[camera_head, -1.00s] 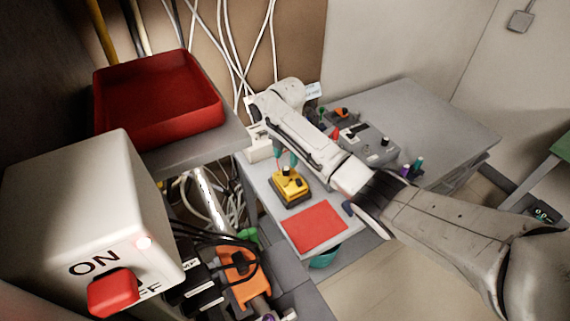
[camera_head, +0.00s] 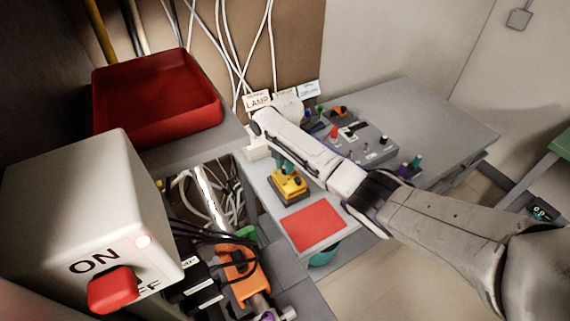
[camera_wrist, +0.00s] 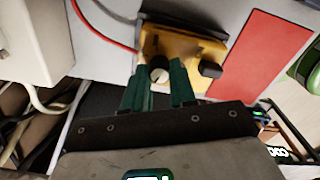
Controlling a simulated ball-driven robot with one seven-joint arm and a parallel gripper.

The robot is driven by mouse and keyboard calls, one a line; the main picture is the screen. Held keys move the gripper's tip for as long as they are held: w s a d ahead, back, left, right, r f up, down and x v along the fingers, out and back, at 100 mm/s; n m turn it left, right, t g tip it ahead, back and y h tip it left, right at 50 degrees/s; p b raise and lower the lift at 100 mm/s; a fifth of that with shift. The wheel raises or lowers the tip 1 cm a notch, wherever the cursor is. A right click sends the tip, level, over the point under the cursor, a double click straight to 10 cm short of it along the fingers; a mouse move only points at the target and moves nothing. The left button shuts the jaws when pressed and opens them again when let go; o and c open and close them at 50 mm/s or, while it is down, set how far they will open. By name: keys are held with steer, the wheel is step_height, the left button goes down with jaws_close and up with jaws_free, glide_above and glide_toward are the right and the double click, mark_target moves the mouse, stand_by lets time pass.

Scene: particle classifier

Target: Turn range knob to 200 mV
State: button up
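A yellow box-shaped meter (camera_head: 289,188) sits on the grey bench, with its top partly hidden by my gripper in the head view. In the wrist view the meter (camera_wrist: 185,46) carries a round knob (camera_wrist: 159,69) with a pale face and dark side, plus a dark knob (camera_wrist: 210,70) to its right. Markings are too small to read, so I cannot tell the range setting. My gripper (camera_wrist: 158,72) is open, its two green fingers apart on either side of the pale-faced knob; contact is unclear. In the head view its green fingertips (camera_head: 287,166) are just above the meter.
A red mat (camera_head: 314,225) lies beside the meter. A grey control box (camera_head: 362,140) stands behind my arm. A red tray (camera_head: 157,100) and a white ON/OFF switch box (camera_head: 80,205) are at left. A red wire (camera_wrist: 98,32) reaches the meter.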

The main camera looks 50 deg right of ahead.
jaws_close()
steer(key=shift+m, duration=0.4)
steer(key=m, duration=0.3)
steer(key=shift+p, duration=0.4)
steer(key=m, duration=0.4)
steer(key=shift+p, duration=0.3)
steer(key=m, duration=0.9)
steer(key=shift+m+p, duration=0.3)
steer(key=shift+m, duration=0.1)
